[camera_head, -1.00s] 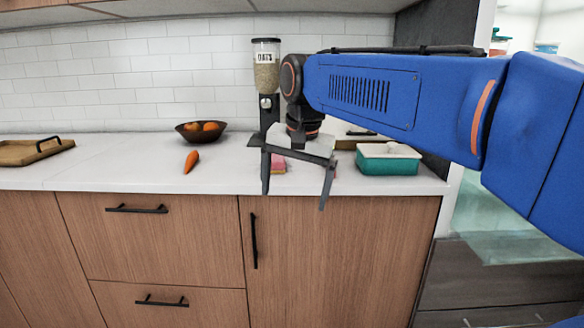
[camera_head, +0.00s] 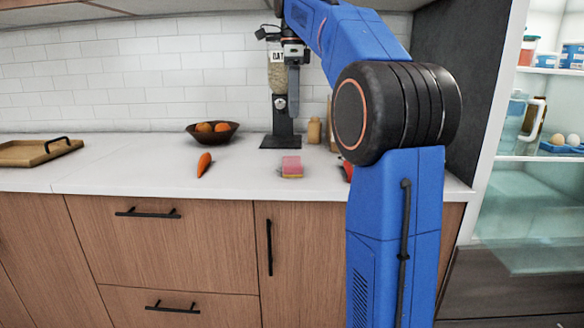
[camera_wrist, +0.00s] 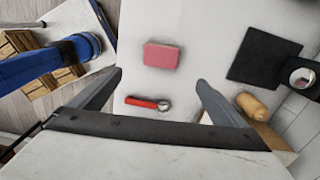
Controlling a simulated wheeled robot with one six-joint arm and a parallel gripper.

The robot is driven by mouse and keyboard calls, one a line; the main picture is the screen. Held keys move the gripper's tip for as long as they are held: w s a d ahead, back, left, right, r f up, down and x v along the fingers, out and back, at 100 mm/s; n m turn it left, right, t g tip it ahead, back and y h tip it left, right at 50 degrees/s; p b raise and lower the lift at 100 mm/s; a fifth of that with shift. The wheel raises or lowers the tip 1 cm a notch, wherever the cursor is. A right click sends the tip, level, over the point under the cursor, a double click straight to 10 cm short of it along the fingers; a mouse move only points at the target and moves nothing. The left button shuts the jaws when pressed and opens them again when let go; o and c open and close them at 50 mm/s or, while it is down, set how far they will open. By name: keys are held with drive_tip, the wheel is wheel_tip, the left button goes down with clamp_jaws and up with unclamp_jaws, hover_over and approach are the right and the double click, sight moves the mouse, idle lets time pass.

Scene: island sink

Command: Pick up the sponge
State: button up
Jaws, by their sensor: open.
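The sponge (camera_head: 291,167) is pink on top with a yellowish underside and lies flat on the white counter, near the front edge. It also shows as a pink block (camera_wrist: 161,56) in the wrist view, beyond the fingertips. My gripper (camera_wrist: 160,80) is open and empty, with its two fingers spread wide. In the head view it is raised above the counter in front of the oats dispenser, seen edge-on. The sponge is apart from the fingers.
A red-handled tool (camera_wrist: 148,103) lies beside the sponge. A carrot (camera_head: 204,164), a fruit bowl (camera_head: 212,137) and a wooden tray (camera_head: 25,153) are to the left. Counter between carrot and sponge is clear.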

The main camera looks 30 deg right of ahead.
hover_over(292, 161)
wheel_tip(292, 161, down, 11)
drive_tip(key=shift+d+r, duration=0.1)
drive_tip(key=shift+d, duration=0.05)
drive_tip(key=shift+w+f, duration=0.1)
drive_tip(key=shift+f, duration=3)
drive_tip(key=c, duration=1.1)
